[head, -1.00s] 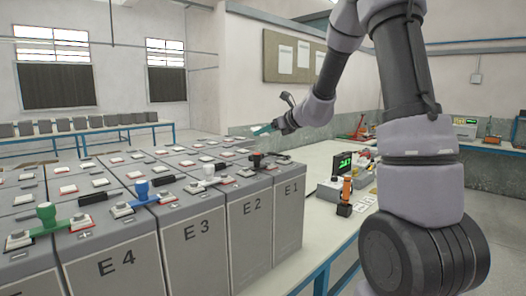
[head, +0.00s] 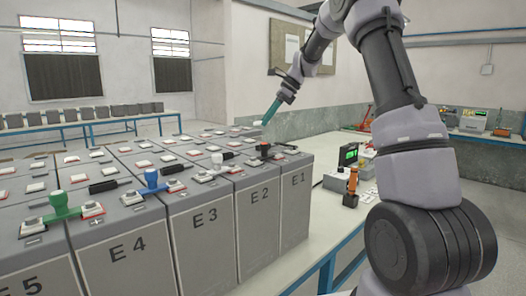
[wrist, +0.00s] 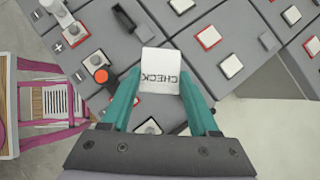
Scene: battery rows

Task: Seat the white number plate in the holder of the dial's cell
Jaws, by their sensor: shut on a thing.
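My gripper (head: 268,118) hangs above the far part of the battery rows with its teal fingers pointing down. In the wrist view my gripper (wrist: 162,98) is shut on a white plate (wrist: 160,62). The plate reads "CHECK", upside down in this picture, and shows no number. In the head view the plate is a small pale patch at the fingertips. A black slotted holder (wrist: 130,18) sits on a grey cell top beyond the plate, apart from it. The dial with green digits (head: 348,154) stands on the bench at right; its digits are too small to read surely.
Cells marked E 1 (head: 296,180) to E 5 form the front row. Coloured knobs stand on their tops, including a green knob (head: 57,201) and an orange-red knob (wrist: 101,76). An orange-handled tool (head: 352,185) stands near the bench edge. A pink-framed stand (wrist: 50,110) lies left in the wrist view.

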